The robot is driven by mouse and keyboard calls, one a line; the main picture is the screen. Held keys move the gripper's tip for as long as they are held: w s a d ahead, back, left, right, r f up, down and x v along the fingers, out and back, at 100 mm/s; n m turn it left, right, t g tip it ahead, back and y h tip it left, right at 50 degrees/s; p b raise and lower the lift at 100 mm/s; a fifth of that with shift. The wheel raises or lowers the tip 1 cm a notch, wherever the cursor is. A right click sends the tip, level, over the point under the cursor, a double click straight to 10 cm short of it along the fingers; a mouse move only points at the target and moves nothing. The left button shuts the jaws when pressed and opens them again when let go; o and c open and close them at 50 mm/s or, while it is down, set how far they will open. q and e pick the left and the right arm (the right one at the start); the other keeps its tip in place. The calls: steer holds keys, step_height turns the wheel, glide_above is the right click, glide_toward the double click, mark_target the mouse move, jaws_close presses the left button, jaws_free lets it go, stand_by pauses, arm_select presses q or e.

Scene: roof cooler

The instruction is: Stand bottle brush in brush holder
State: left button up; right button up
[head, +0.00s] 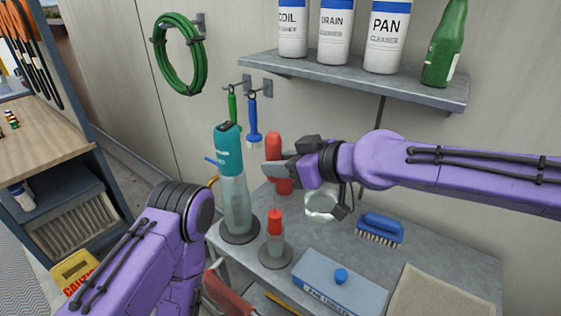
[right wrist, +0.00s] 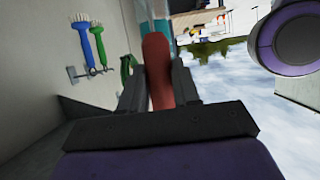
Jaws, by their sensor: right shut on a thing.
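My right gripper (head: 279,171) is shut on the red handle of the bottle brush (head: 273,146). The handle also shows between the two fingers in the right wrist view (right wrist: 157,70). Below the gripper, the brush's thin shaft runs down to a red brush head. The brush holder (head: 272,252) is a clear grey cylinder on a dark round base, standing on the grey table. The red head is in line with the holder's top; I cannot tell how far inside it is. My left arm is at lower left; its gripper is out of view.
A teal-topped bottle (head: 232,185) stands close left of the holder. A blue scrub brush (head: 380,229), a blue-grey box (head: 340,283) and a beige cloth (head: 440,295) lie on the table (head: 455,258). A shelf (head: 355,80) with several bottles hangs above.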

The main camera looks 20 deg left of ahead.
mark_target(280, 181)
steer(key=shift+f+b, duration=1.5)
steer(key=shift+f, duration=0.8)
steer(key=o, duration=1.1)
steer(key=shift+d, duration=0.1)
steer(key=b+v, duration=0.2)
steer(key=v, duration=0.8)
steer(key=shift+s+d, duration=0.1)
